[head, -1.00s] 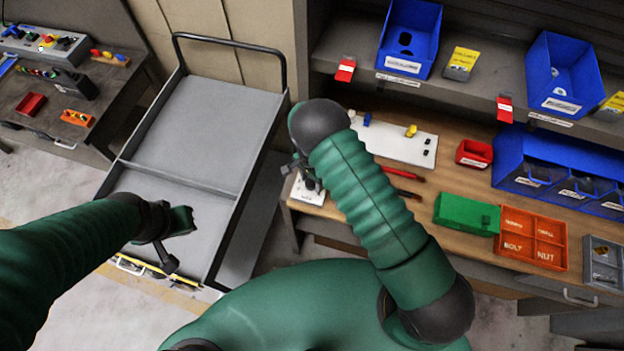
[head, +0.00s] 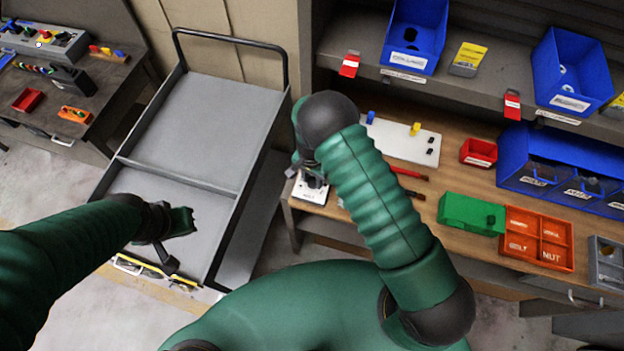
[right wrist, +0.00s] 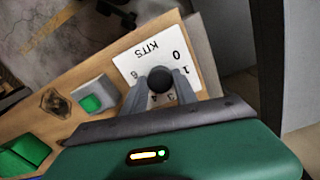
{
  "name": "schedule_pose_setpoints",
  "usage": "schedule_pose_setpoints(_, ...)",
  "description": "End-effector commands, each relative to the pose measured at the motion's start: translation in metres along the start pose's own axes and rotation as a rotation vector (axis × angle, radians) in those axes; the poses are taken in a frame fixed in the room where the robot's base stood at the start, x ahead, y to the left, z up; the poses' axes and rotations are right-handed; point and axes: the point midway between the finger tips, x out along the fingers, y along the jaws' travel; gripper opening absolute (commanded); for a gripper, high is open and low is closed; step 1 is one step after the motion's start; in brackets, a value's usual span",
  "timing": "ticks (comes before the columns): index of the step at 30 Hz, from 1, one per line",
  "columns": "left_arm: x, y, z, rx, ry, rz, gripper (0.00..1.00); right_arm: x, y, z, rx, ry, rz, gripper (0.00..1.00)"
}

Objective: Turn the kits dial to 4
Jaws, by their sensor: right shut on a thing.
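The kits dial is a white plate (right wrist: 145,55) marked KITS with numbers around a dark round knob (right wrist: 160,79). The 0 and 1 can be read; other numbers are partly covered. My right gripper (right wrist: 160,88) is shut on the knob, one grey finger on each side of it. In the head view the plate (head: 309,192) lies at the left end of the wooden bench, with my right gripper (head: 313,181) over it, partly hidden by my arm. The knob's pointer setting cannot be read. My left gripper (head: 190,222) hangs over the grey cart, away from the dial; its jaws are unclear.
A green button box (right wrist: 92,102) sits beside the dial in the wrist view. On the bench (head: 460,180) are a white board (head: 400,143), a green box (head: 470,213) and an orange tray (head: 537,238). A grey cart (head: 205,120) stands left of the bench.

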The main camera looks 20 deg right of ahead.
Motion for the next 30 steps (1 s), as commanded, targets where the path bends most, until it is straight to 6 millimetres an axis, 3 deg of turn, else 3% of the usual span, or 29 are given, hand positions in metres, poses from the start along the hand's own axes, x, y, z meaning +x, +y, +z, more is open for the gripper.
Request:
schedule_pose_setpoints(1,-0.001,0.0,0.0,0.0,0.0,0.0,0.0,-0.003,-0.004,-0.003,0.001,0.009,-0.009,0.37)
schedule_pose_setpoints(6,-0.001,0.0,0.0,0.0,0.0,0.0,0.0,-0.002,-0.003,-0.002,0.001,0.006,-0.007,0.56)
schedule_pose_setpoints(17,0.003,0.0,0.001,0.0,0.0,0.0,0.0,-0.007,-0.002,-0.001,0.001,0.004,-0.006,0.56)
schedule_pose_setpoints(23,0.017,0.0,0.004,0.0,0.0,0.0,0.0,-0.05,-0.003,-0.002,0.001,0.006,-0.01,0.56)
schedule_pose_setpoints(30,0.033,0.0,0.008,0.0,0.0,0.0,0.0,-0.121,-0.003,-0.002,0.0,0.006,-0.011,0.56)
